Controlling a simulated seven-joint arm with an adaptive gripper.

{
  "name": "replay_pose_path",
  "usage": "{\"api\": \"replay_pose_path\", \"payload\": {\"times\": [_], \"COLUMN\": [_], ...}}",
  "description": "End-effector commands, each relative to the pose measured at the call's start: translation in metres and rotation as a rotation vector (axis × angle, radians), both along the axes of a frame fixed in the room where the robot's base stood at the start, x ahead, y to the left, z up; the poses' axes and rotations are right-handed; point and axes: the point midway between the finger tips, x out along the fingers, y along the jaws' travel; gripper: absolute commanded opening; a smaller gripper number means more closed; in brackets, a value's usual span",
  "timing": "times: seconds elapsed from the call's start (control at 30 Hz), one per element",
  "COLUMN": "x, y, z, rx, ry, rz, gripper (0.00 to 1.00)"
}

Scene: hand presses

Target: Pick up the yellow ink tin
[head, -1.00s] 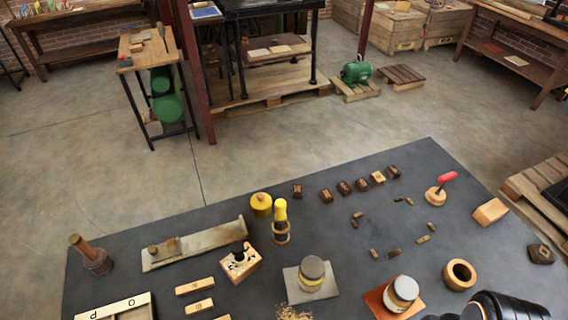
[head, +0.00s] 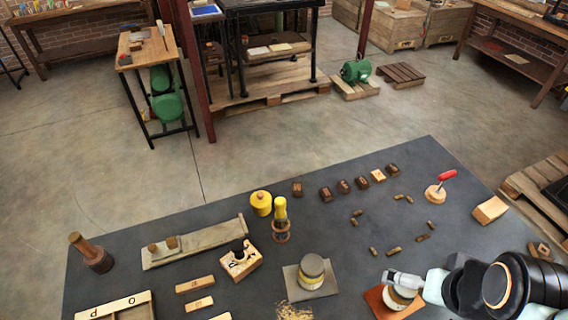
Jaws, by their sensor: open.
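A tin with a grey lid and yellow band (head: 311,272) stands upright on a grey plate (head: 296,289) near the front middle of the dark table. A second pale-banded tin (head: 399,298) stands on an orange-brown plate (head: 376,299) to its right. A small round yellow pot (head: 261,204) stands farther back, beside a yellow-handled tool (head: 280,213). I cannot tell for sure which is the yellow ink tin. My gripper (head: 391,277) is open and reaches in from the lower right, over the second tin, whose top it partly hides. It is apart from the grey-lidded tin.
The centre has free room.

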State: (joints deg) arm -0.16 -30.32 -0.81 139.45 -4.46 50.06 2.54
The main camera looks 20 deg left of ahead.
Motion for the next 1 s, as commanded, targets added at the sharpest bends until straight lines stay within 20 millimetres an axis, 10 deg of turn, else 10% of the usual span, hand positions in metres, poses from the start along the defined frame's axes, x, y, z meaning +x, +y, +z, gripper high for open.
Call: {"api": "replay_pose_path", "payload": {"times": [0.23,0.43,0.7,1.0], "x": [0.149,0.235,0.204,0.185], "y": [0.048,0.166,0.308,0.337], "z": [0.045,0.007,-0.133,-0.186], "rx": [0.011,0.045,0.019,0.0], "ry": [-0.307,-0.393,-0.222,-0.165], "rz": [0.054,0.224,0.491,0.563], "gripper": [0.9,0.9,0.9,0.9]}}
